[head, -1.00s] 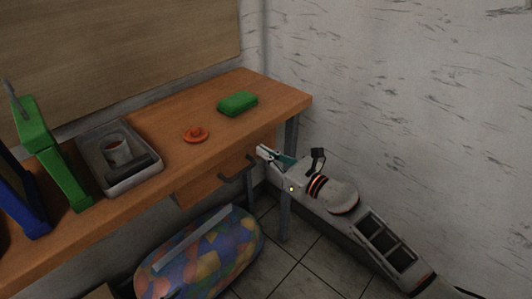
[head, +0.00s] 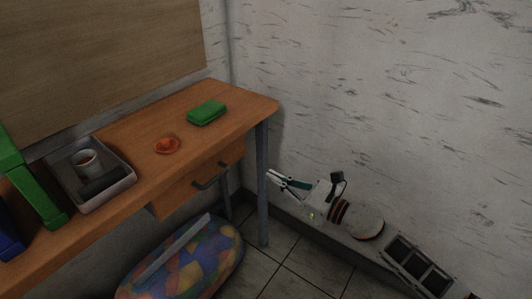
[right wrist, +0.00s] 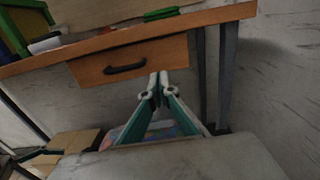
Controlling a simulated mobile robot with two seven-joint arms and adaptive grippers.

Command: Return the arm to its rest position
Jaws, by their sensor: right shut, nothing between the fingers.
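My right gripper (head: 272,178) is to the right of the wooden desk (head: 240,104), apart from it, in the head view. Its fingers are shut and hold nothing. In the right wrist view the shut fingertips (right wrist: 158,78) appear in front of the desk drawer (right wrist: 135,60) and its dark handle. The drawer also shows in the head view (head: 200,182), with the handle (head: 210,178) clear of the gripper. My left gripper is in neither view.
On the desk are a green block (head: 206,112), an orange round piece (head: 167,145), and a grey tray (head: 125,180) with a cup. A colourful patterned object (head: 185,265) lies on the floor below. A white wall (head: 400,90) stands close behind my right arm.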

